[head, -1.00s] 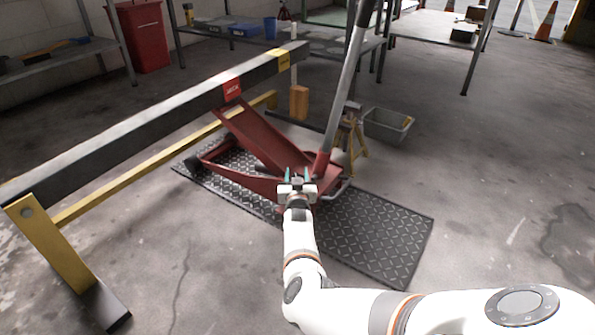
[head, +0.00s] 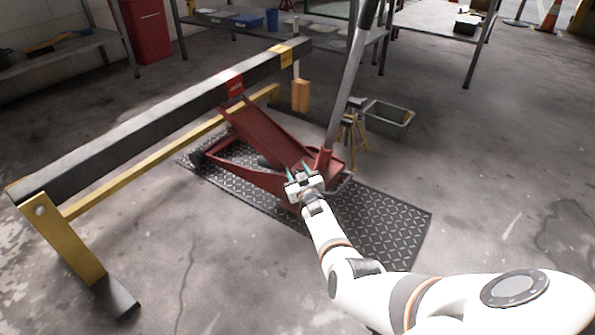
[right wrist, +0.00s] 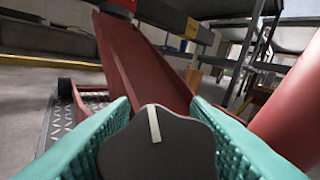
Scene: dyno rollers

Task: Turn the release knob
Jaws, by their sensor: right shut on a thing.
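The release knob (right wrist: 157,150) is dark and lobed with a pale pointer line. In the right wrist view it sits between the two teal fingers of my right gripper (right wrist: 160,135), which is shut on it. The pointer line stands nearly upright, leaning slightly left at its top. In the head view my right gripper (head: 303,174) is at the near end of the red floor jack (head: 262,143), by the base of its grey handle (head: 351,85); the knob is hidden there. My left gripper is not in view.
The jack stands on a black tread-plate mat (head: 385,220). A long dark beam (head: 150,120) on yellow legs crosses at left. A yellow jack stand (head: 352,128) and a grey bin (head: 387,118) are behind the handle. Floor to the right is clear.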

